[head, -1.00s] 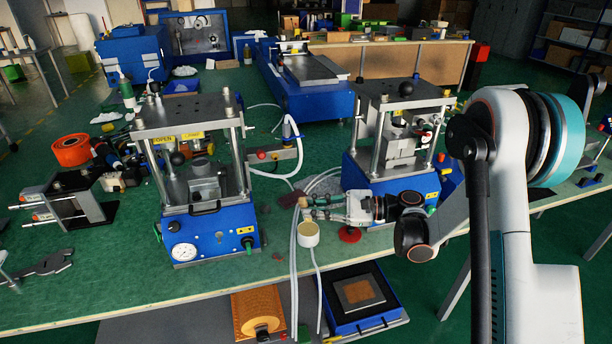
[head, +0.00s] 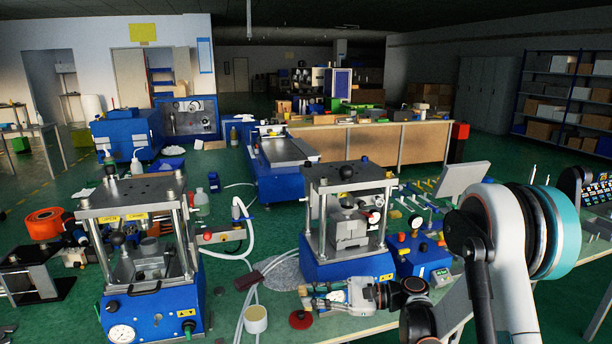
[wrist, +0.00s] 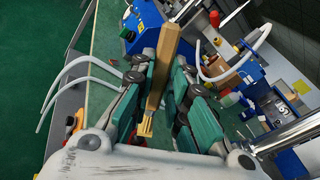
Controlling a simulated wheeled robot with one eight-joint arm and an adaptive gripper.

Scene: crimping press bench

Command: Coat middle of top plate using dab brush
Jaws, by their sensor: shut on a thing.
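My gripper (head: 312,296) is shut on the dab brush, seen in the wrist view as a light wooden handle (wrist: 165,62) between the green finger pads. In the head view the gripper lies sideways, low in front of the right press. The left press has a flat grey top plate (head: 130,192) on steel posts, dotted with holes and a black knob. The right press has a similar top plate (head: 325,180) with a black ball. The gripper is apart from both plates and lower than them.
A pale round pot (head: 256,319) and a red disc (head: 300,320) stand on the bench near the gripper. White hoses (head: 247,240) run between the presses. A dark red block (head: 248,281) lies left of the gripper. A blue control box (head: 418,258) stands right of the right press.

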